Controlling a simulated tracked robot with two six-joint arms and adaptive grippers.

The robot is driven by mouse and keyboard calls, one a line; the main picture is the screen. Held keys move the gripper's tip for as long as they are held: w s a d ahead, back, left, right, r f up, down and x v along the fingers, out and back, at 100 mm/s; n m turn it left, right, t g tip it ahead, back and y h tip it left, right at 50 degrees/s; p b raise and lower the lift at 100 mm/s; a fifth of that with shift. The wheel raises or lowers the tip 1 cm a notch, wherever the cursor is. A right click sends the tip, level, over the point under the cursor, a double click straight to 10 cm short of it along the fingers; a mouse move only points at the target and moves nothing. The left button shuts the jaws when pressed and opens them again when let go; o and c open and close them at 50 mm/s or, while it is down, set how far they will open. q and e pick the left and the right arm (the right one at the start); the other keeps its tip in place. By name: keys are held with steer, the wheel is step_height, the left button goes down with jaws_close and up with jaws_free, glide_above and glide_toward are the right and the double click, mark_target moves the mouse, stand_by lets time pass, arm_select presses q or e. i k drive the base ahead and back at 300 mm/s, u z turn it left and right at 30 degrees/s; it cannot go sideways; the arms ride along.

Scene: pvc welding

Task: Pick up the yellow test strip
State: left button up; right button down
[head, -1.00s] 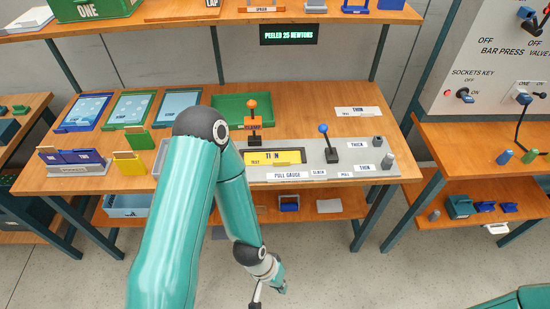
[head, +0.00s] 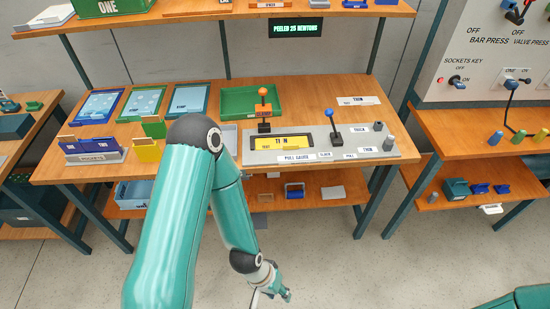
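The yellow test strip (head: 270,143) lies flat in the dark recess of the grey pull gauge (head: 318,146) on the wooden bench. Dark lettering and a small white label show on it. My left gripper (head: 269,296) hangs low at the bottom edge, in front of the bench and well apart from the strip. Its fingers look spread with nothing between them, though the lower part is cut off. My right gripper is out of view.
An orange-knobbed lever (head: 263,112) and a blue-knobbed lever (head: 334,125) stand up by the gauge. A green tray (head: 283,100) lies behind it. A sign (head: 296,29) reads "PEELED 25 NEWTONS". The floor in front is clear.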

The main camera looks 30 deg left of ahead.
mark_target(282, 142)
steer(key=k, duration=0.85)
steer(key=u, duration=0.35)
steer(key=i, duration=1.65)
steer(key=z, duration=0.3)
